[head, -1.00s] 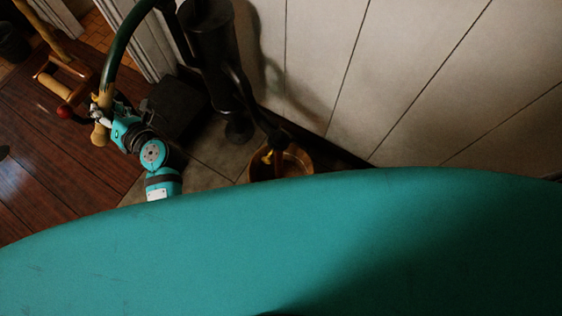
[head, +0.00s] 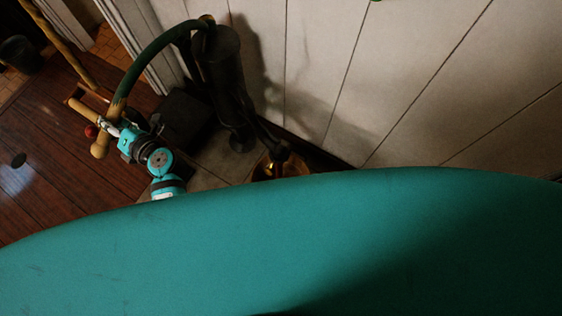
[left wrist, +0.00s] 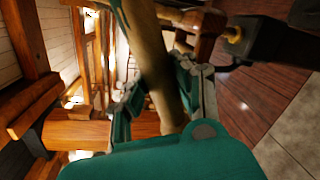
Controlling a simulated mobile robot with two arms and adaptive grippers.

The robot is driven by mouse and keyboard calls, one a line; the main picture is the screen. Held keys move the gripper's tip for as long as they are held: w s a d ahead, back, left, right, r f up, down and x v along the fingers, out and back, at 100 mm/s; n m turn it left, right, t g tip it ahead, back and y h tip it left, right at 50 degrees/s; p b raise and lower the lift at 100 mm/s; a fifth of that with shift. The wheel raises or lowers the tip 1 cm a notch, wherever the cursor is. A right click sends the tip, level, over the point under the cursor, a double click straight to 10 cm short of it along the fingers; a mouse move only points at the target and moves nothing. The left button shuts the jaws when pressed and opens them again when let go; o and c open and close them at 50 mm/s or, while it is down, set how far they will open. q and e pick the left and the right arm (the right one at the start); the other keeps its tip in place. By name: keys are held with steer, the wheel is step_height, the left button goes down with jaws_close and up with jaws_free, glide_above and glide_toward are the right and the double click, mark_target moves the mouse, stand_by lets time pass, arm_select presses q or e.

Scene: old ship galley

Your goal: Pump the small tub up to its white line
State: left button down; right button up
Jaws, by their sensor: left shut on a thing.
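A dark pump (head: 222,75) stands against the pale panelled wall in the head view. Its curved green handle (head: 150,58) arcs left and down from the top to a tan end. My left gripper (head: 110,129) is shut on that tan end. In the left wrist view, the tan handle end (left wrist: 160,75) passes between the fingers (left wrist: 160,100). The small tub (head: 263,172), brownish gold, sits under the pump's dark spout (head: 279,150). My teal body hides most of the tub. The white line and the water level cannot be made out. My right gripper is out of view.
A dark box (head: 183,122) stands left of the pump's foot. A red ball-like thing (head: 91,131) and wooden pieces are near my left gripper. A dark bucket (head: 18,52) is at the far left. Plank floor (head: 50,165) lies open at left.

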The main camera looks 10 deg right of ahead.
arm_select(q)
step_height(320, 180, up, 3)
steer(key=shift+w+r+m+p, duration=0.15)
steer(key=shift+m+p, duration=0.35)
steer(key=shift+p, duration=0.7)
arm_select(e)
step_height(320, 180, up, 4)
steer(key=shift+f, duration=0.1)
